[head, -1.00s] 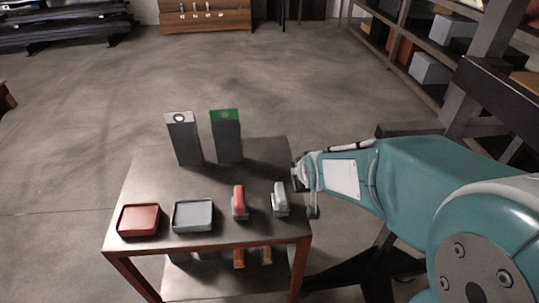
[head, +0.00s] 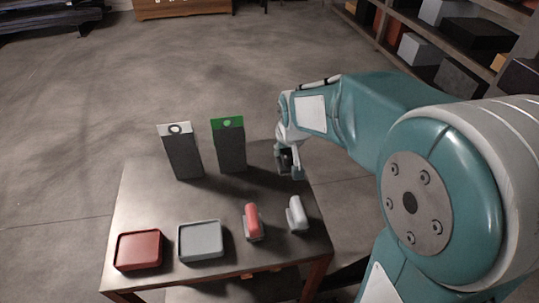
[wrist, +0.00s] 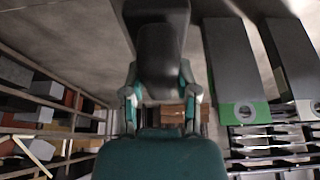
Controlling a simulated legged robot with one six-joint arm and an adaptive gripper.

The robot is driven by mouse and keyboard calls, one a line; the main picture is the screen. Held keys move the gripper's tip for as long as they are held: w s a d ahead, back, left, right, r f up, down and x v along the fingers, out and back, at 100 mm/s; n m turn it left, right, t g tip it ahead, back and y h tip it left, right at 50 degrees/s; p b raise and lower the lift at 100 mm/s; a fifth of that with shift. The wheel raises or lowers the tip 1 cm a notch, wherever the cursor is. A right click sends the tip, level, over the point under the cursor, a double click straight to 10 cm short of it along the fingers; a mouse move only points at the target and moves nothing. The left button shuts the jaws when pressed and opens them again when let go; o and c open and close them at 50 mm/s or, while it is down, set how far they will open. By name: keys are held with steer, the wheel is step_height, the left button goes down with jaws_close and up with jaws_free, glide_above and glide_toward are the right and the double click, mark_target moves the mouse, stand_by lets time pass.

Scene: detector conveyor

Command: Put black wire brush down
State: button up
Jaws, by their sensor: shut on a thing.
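My gripper (head: 288,168) is over the back right part of the table (head: 150,200), right of the green-topped block. In the wrist view my gripper (wrist: 160,92) is shut on a black thing (wrist: 160,50), which I take to be the black wire brush. It sticks out beyond the fingers. In the head view only a small dark part of it (head: 286,160) shows at the fingers; the rest is hidden. I cannot tell whether it touches the table top.
A white-topped dark block (head: 184,155) and a green-topped one (head: 230,150) stand at the back. A red tray (head: 138,250), a grey tray (head: 201,241), a red-handled tool (head: 252,222) and a light grey-handled tool (head: 296,214) line the front. The table's middle is clear.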

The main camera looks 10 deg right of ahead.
steer(key=shift+s+d, duration=0.1)
steer(key=shift+d, duration=0.5)
steer(key=shift+w+d+f, duration=0.1)
steer(key=shift+w+f, duration=2)
steer(key=shift+w, duration=0.25)
steer(key=shift+w+d+f, duration=0.1)
steer(key=shift+w+f, duration=2)
steer(key=shift+w, duration=0.2)
steer(key=shift+w+f, duration=2.1)
steer(key=shift+w, duration=0.25)
steer(key=o, duration=1)
steer(key=shift+f, duration=0.1)
steer(key=shift+f, duration=0.1)
